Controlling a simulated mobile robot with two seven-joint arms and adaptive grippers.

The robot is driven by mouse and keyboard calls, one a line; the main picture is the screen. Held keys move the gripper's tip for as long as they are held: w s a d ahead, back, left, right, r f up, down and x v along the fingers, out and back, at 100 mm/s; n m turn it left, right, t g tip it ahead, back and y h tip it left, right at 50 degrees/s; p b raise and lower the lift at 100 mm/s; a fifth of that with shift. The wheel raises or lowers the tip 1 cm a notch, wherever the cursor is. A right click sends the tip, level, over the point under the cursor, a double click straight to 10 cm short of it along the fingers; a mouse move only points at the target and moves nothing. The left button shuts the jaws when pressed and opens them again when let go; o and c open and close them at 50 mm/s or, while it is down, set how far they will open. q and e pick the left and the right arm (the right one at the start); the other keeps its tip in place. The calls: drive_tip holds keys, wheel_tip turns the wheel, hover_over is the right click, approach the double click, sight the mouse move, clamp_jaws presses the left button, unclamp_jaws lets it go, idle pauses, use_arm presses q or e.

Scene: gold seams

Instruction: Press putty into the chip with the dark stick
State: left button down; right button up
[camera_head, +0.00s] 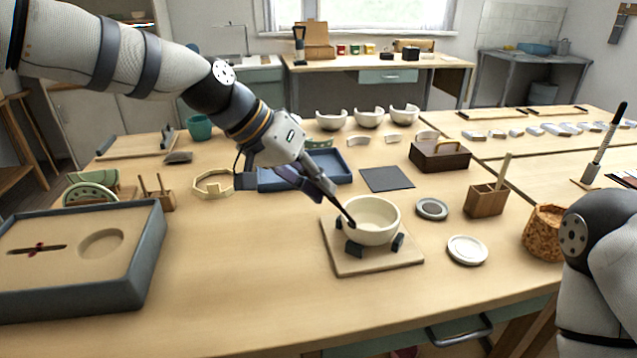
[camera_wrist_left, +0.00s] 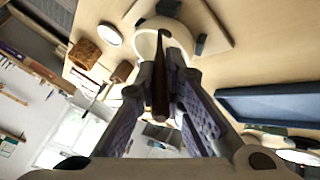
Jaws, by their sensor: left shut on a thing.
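A cream bowl (camera_head: 378,238) stands upright on a square wooden board (camera_head: 346,268) between dark blocks (camera_head: 354,249). It also shows in the wrist view (camera_wrist_left: 150,45). My left gripper (camera_head: 322,188) comes down from the upper left, shut on the dark stick (camera_wrist_left: 161,80). In the head view the stick's tip (camera_head: 348,217) points down at the bowl's left rim; I cannot tell whether it touches. I cannot make out the chip or any putty in it; the stick and gripper cover part of that side. My right arm shows at the right edge, its gripper out of view.
A round grey dish (camera_head: 432,209) and a white dish (camera_head: 467,250) lie right of the board. A blue tray (camera_head: 330,163) lies behind. The front table is clear.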

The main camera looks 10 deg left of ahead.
use_arm(q)
drive_tip(key=shift+r, duration=4.1)
